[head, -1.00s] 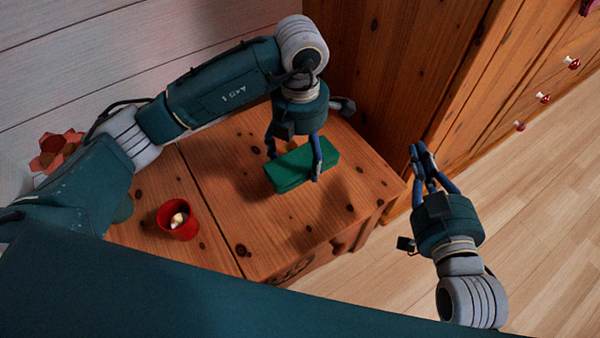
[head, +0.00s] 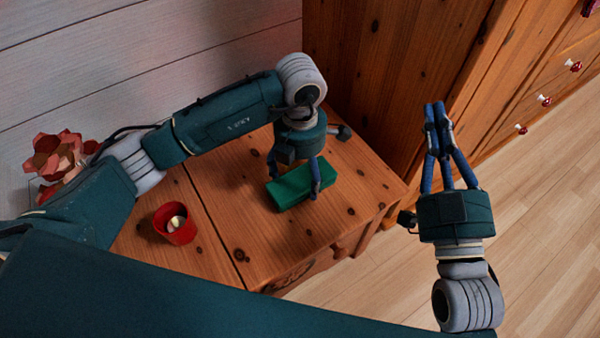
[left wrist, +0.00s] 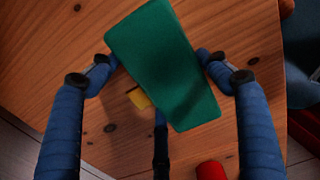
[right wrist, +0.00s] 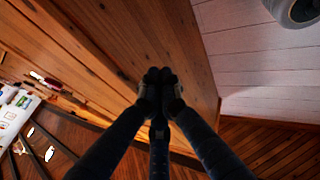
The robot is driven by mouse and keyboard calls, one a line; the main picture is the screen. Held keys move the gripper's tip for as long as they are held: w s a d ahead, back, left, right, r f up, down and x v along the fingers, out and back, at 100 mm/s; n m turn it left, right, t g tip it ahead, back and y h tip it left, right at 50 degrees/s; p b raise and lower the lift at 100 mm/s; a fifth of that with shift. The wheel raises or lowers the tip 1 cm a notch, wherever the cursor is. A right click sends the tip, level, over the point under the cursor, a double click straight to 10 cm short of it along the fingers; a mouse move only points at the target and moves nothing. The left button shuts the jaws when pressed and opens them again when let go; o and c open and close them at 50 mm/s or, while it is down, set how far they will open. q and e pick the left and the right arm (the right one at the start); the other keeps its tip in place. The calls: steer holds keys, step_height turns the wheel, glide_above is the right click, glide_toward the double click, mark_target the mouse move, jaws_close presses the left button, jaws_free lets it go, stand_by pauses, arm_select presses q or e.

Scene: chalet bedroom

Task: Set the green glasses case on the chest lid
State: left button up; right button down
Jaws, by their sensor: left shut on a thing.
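The green glasses case (head: 302,185) is a long dark-green box, between the fingers of my left gripper (head: 295,182). My left gripper is shut on it, with a finger on each long side, as the left wrist view also shows the case (left wrist: 162,62). The case is very low over the wooden chest lid (head: 255,235); I cannot tell whether its underside touches. My right gripper (head: 437,108) is shut and empty, out to the right of the chest, with its fingertips together in the right wrist view (right wrist: 160,78).
A red cup (head: 175,225) with something pale inside stands on the wooden top, left of the seam. A reddish flower-like thing (head: 55,160) is at far left. A tall wooden cabinet (head: 390,60) rises behind.

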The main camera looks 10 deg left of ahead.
steer(key=shift+r, duration=0.25)
arm_select(q)
steer(key=o, duration=1.4)
steer(key=shift+f, duration=0.1)
arm_select(e)
steer(key=shift+s+r, duration=0.1)
steer(key=shift+r, duration=0.05)
arm_select(q)
step_height(320, 180, up, 6)
steer(key=shift+f+p, duration=0.1)
steer(key=shift+p, duration=0.8)
step_height(320, 180, up, 6)
steer(key=p, duration=0.1)
steer(key=shift+r, duration=0.25)
arm_select(e)
steer(key=s+d+f+g+h, duration=0.1)
steer(key=f+g, duration=0.3)
steer(key=f, duration=0.5)
steer(key=s+d+f+g+h, duration=0.1)
steer(key=f+g, duration=0.3)
steer(key=f, duration=0.5)
steer(key=shift+s+d+f+g+h, duration=0.2)
steer(key=shift+s+d+g+h, duration=0.2)
steer(key=shift+s+d, duration=0.15)
arm_select(q)
steer(key=shift+f, duration=0.1)
